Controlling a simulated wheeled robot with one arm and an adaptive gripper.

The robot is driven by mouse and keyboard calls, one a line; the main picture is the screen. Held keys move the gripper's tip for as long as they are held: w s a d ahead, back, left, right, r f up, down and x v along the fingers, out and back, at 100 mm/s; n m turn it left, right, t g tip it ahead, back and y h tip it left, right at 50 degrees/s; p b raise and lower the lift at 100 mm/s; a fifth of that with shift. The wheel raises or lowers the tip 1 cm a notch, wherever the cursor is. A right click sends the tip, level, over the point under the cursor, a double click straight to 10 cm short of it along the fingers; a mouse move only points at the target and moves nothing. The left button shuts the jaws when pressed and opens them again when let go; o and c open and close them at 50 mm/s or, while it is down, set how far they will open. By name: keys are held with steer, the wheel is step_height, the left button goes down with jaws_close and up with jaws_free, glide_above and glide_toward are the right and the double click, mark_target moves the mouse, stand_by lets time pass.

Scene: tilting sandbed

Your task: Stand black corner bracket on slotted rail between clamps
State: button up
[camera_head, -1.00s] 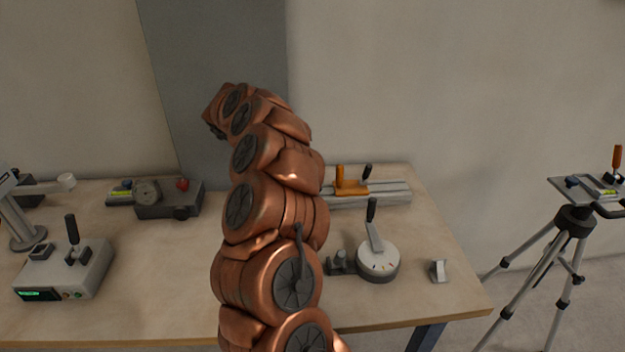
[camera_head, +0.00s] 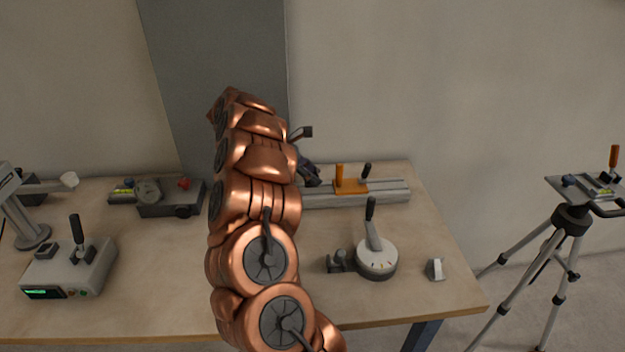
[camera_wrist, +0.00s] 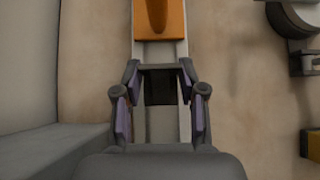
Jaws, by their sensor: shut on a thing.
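The slotted rail (camera_head: 390,197) lies along the back of the table, with an orange clamp (camera_head: 350,186) on it. The clamp also shows at the top of the wrist view (camera_wrist: 160,20), with the rail (camera_wrist: 150,55) running below it. My gripper (camera_head: 311,178) is over the left part of the rail, left of the orange clamp, mostly hidden behind my arm. In the wrist view my gripper (camera_wrist: 160,72) is shut on a dark piece, the black corner bracket (camera_wrist: 159,91), above the rail. I cannot tell whether the bracket touches the rail. A second clamp is not clearly visible.
A round dial with a black lever (camera_head: 377,258) and a small light grey bracket (camera_head: 435,269) stand at the front right. A gauge block (camera_head: 170,200) and a control box (camera_head: 70,268) are at left. A tripod (camera_head: 572,220) stands off the table's right side.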

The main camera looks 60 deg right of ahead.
step_height(320, 180, down, 2)
steer(key=shift+f+p, duration=0.2)
steer(key=shift+p, duration=0.15)
steer(key=shift+f+b, duration=0.2)
steer(key=shift+b, duration=0.15)
steer(key=o, duration=1.2)
steer(key=shift+r+p, duration=0.2)
steer(key=shift+p, duration=0.1)
steer(key=shift+b+v, duration=1.5)
steer(key=shift+v, duration=4.5)
